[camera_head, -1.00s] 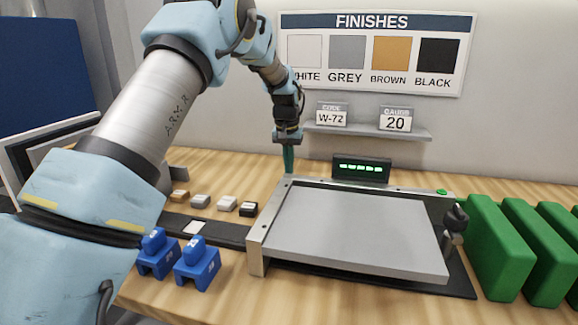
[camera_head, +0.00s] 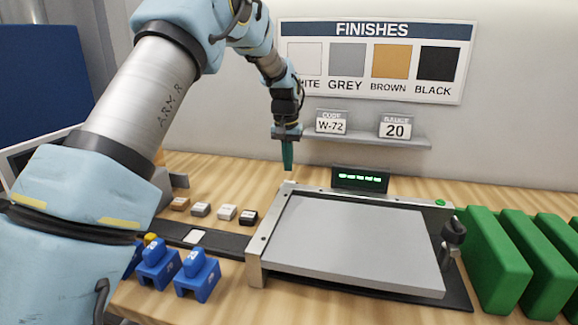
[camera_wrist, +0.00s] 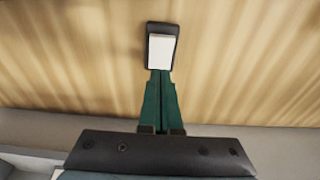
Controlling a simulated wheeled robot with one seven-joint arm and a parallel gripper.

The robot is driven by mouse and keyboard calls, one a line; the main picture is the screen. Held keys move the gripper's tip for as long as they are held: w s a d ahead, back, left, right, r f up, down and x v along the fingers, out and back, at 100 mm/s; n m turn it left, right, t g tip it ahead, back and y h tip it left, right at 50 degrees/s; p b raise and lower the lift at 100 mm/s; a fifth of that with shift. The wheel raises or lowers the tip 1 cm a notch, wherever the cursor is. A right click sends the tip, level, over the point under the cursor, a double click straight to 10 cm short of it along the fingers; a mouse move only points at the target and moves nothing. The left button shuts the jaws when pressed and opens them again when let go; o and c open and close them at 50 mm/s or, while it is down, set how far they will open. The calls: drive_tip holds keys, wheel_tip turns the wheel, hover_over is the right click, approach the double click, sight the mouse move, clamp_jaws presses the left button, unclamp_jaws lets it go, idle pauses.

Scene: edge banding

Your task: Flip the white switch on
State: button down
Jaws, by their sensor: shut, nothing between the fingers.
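The white switch (camera_wrist: 160,52) sits in a dark housing (camera_wrist: 163,29) on the wooden top in the wrist view. In the head view only a small white bit of it (camera_head: 290,181) shows, behind the back left corner of the metal frame. My gripper (camera_wrist: 160,72) points down with its two green fingers together and nothing between them. In the head view my gripper (camera_head: 287,171) hangs just above the switch. The fingertips overlap the switch's near edge in the wrist view; I cannot tell whether they touch it.
A grey panel (camera_head: 350,243) lies in the metal frame (camera_head: 262,236) right of the switch. A display (camera_head: 360,179) with green marks stands behind it. Small coloured blocks (camera_head: 227,213) and blue clamps (camera_head: 197,272) are at left. Green blocks (camera_head: 495,262) stand at right.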

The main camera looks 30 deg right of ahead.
wheel_tip(320, 180, up, 10)
drive_tip(key=w+b, duration=0.1)
drive_tip(key=b, duration=0.2)
drive_tip(key=shift+d+r, duration=0.15)
drive_tip(key=shift+d, duration=0.3)
